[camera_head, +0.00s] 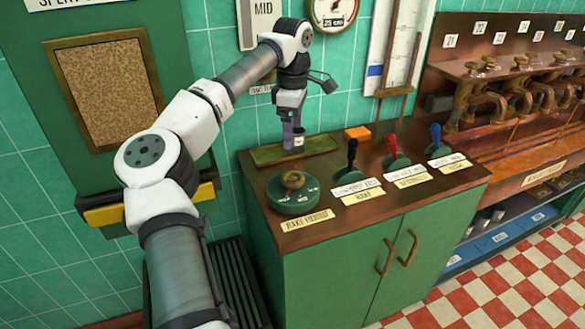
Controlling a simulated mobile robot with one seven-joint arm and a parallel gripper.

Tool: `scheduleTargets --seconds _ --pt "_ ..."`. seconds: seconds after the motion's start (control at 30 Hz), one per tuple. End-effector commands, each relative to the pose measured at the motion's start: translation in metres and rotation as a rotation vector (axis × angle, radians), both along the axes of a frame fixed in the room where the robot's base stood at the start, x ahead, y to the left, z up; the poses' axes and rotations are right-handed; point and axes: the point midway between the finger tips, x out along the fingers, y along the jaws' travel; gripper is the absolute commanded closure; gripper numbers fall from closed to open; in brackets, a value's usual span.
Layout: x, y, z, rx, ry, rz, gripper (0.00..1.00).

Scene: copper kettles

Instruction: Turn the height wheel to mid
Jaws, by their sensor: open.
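The height wheel (302,203) is a round green dial with a brass knob on top, at the front left of the green cabinet's copper top. A yellow plate reading "RAKE HEIGHT" (307,220) lies in front of it. Small white marks on the dial are too small to read. My gripper (294,147) points down behind the wheel, over a green strip at the back of the top, apart from the wheel. Its jaws are open; the gap between the fingers is hard to see.
Black (351,154), red (392,146) and blue (436,136) levers stand right of the wheel, with labels in front. An orange block (357,133) lies behind them. Brass taps (470,90) line a bench at the right. The space directly above the wheel is clear.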

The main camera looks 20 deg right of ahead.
Motion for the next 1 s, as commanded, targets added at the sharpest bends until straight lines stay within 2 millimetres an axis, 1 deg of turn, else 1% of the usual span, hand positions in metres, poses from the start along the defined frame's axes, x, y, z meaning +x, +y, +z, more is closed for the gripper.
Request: scheduleTargets --seconds 0.17,0.5,0.6,0.7,0.8,1.0 --pt "0.001 0.002 -0.022 0.008 0.002 0.000 0.19" --pt "0.000 0.001 -0.092 0.005 0.004 0.001 0.19" --pt "-0.001 0.001 -0.110 0.003 0.003 0.001 0.19" --pt "0.000 0.001 -0.122 0.004 0.002 0.001 0.19" --pt "0.000 0.001 -0.131 0.003 0.001 0.000 0.19" --pt "0.000 0.001 -0.136 0.004 0.000 0.000 0.19"
